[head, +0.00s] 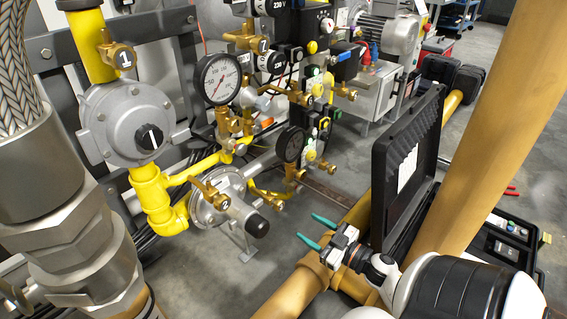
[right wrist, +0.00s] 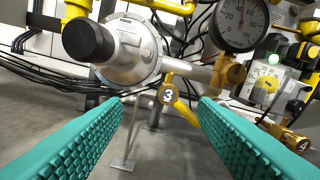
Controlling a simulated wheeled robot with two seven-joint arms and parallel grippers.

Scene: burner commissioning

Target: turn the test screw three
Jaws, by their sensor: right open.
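The test screw marked 3 (right wrist: 168,96) is a brass fitting with a round number tag. In the right wrist view it shows between my fingertips but farther off, right of the grey regulator with the black cap (right wrist: 88,40). In the head view a small brass fitting (head: 278,205) beside that regulator (head: 226,196) may be the same one; its number is not readable. My right gripper (head: 314,231), with teal ridged fingers, is open and empty, apart from the fittings. It also shows in the right wrist view (right wrist: 162,108). My left gripper is not in view.
A thick ochre pipe (head: 515,120) and an open black case (head: 408,165) stand near my right arm. The floor (head: 290,260) before the regulator is clear.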

